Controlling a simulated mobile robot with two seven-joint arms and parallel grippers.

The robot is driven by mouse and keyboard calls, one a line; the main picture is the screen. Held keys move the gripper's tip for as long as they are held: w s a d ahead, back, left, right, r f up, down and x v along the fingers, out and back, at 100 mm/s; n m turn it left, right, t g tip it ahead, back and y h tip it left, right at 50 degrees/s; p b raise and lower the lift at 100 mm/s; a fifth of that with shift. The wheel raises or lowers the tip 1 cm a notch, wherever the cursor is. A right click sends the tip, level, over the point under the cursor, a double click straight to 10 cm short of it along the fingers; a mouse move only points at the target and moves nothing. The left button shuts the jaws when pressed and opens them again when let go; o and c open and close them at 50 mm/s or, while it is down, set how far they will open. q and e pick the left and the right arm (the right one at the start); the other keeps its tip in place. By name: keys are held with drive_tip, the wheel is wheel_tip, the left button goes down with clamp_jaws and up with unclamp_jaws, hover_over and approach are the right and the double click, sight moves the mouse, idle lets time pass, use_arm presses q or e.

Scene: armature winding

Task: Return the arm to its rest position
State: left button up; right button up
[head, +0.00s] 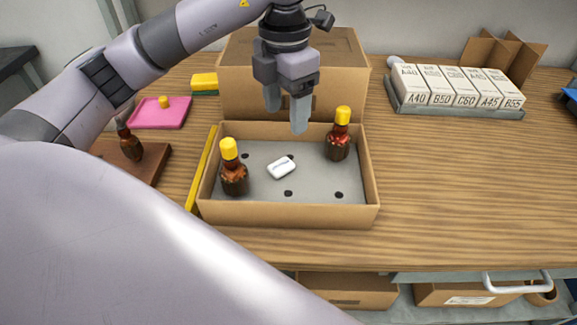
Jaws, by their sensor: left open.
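My left gripper (286,116) hangs above the back edge of an open cardboard box, fingers pointing down. Its jaws are open and nothing shows between them. My left arm (150,50) reaches in from the left to above the box. The open box (290,215) has a grey insert (313,185) with several dark holes. A brown bottle with a yellow cap (234,170) stands at its front left, and another (338,138) at its back right. A small white object (282,167) lies between them. My right gripper is not in view.
A closed cardboard box (340,85) stands just behind the gripper. A brown board (150,165) with a dark bottle (130,142), a pink tray (155,115) and a yellow-green sponge (204,83) are at left. Labelled white boxes (455,88) sit at back right. The right tabletop (470,190) is clear.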

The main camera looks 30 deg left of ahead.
use_arm(q)
drive_tip(key=shift+r, duration=0.35)
